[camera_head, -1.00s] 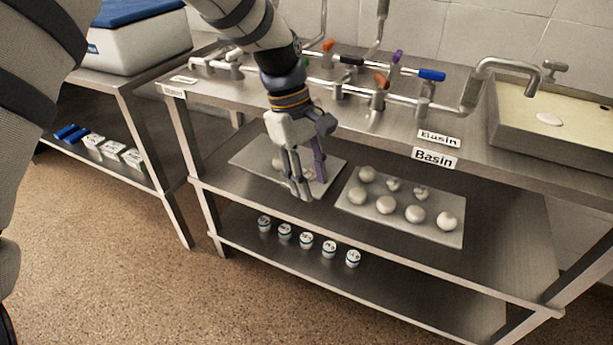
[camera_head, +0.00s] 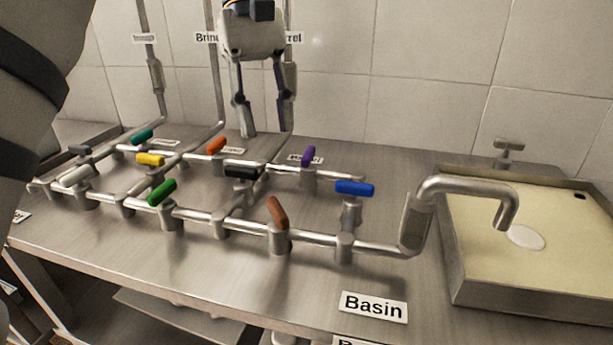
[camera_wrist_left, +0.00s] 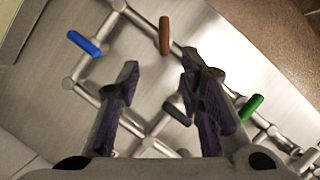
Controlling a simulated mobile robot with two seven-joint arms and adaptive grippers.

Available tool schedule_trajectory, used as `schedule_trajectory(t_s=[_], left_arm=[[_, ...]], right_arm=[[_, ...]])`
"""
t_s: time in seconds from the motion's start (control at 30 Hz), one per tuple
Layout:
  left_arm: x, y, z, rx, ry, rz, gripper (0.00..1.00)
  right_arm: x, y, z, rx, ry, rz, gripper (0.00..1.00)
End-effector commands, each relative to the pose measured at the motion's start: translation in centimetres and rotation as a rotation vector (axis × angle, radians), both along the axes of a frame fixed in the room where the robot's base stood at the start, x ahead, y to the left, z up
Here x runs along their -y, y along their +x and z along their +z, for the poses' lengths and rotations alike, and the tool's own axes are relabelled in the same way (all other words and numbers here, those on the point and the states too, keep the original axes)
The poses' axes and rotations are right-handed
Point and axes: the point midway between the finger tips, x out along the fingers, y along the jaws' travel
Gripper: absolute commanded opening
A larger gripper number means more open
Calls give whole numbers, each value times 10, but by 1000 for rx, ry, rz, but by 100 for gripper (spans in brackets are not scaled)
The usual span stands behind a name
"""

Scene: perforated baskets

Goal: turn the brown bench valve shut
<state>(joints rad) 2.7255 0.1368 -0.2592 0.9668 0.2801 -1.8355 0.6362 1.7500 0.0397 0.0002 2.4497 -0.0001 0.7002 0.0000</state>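The brown valve handle (camera_head: 278,213) sits on the front pipe of the bench, between the green and blue handles. It lies at an angle to that pipe. It also shows in the left wrist view (camera_wrist_left: 164,35), beyond the fingertips and roughly in line with the gap between them. My left gripper (camera_head: 266,131) hangs above the bench with its fingers pointing down and apart. The left wrist view shows its fingers (camera_wrist_left: 160,66) open and empty, apart from the brown handle. My right gripper is not in view.
Blue (camera_head: 355,188), black (camera_head: 242,172), green (camera_head: 161,193) and purple (camera_head: 309,156) handles stand near the brown one. A curved spout (camera_head: 470,187) reaches over the basin (camera_head: 455,270) at right. A "Basin" label (camera_head: 373,307) lies at the front edge.

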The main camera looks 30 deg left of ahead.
Motion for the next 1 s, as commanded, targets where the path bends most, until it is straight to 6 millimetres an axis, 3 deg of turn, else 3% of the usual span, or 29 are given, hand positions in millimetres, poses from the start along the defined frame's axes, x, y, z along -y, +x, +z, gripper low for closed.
schedule_trajectory(t_s=[0.07,0.33,0.5,0.83,0.87,1.0], left_arm=[[4,-5,-6,1,-1,-1,34],[25,-22,-68,6,0,0,34],[33,-28,-96,4,0,0,34],[36,-29,-107,2,1,0,34],[36,-29,-107,2,1,0,32],[35,-29,-106,2,1,2,0]], right_arm=[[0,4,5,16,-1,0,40],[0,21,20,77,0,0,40],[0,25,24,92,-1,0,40],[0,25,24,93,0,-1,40],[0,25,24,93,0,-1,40],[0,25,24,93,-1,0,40]])
